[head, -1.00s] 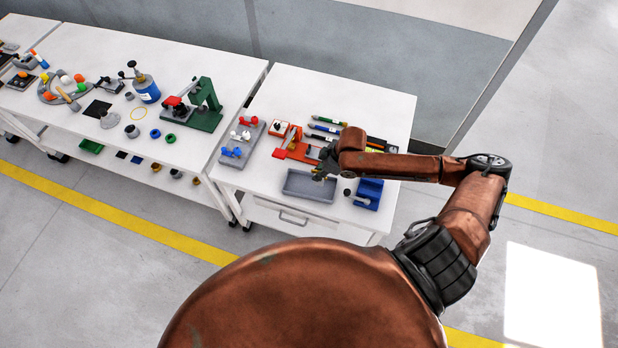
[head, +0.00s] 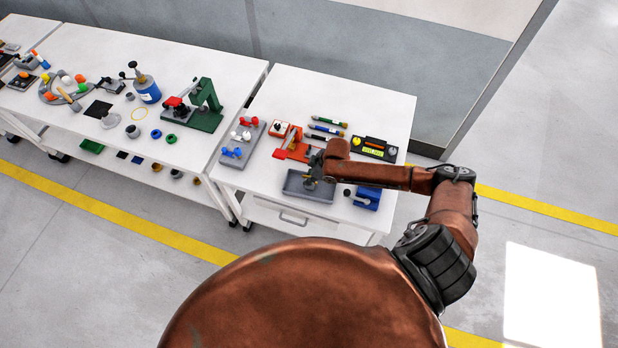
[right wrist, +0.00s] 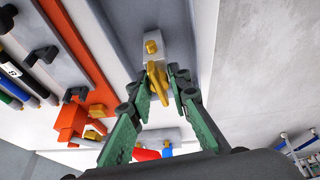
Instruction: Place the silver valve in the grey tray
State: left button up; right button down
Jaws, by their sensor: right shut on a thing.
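The silver valve (right wrist: 152,57) shows in the right wrist view as a small pale metal body with a brass-yellow handle. My right gripper (right wrist: 160,88) is shut on it, with the green fingers on either side of the yellow part. In the head view my right gripper (head: 313,170) is over the grey tray (head: 298,194), a shallow rectangular tray near the table's front edge. The valve is too small to make out clearly in the head view. I cannot tell whether the valve touches the tray floor. My left gripper is not in view.
Behind the tray stands an orange fixture (head: 293,151). A grey rack (head: 228,157) with red and blue valves is to the left. A blue block (head: 368,198) stands close to the right. Several pen-like tools and a black device (head: 374,149) lie farther back.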

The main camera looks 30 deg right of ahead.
jog(key=shift+f, duration=0.1)
jog(key=c, duration=1.8)
grip_release()
jog(key=v, duration=1.2)
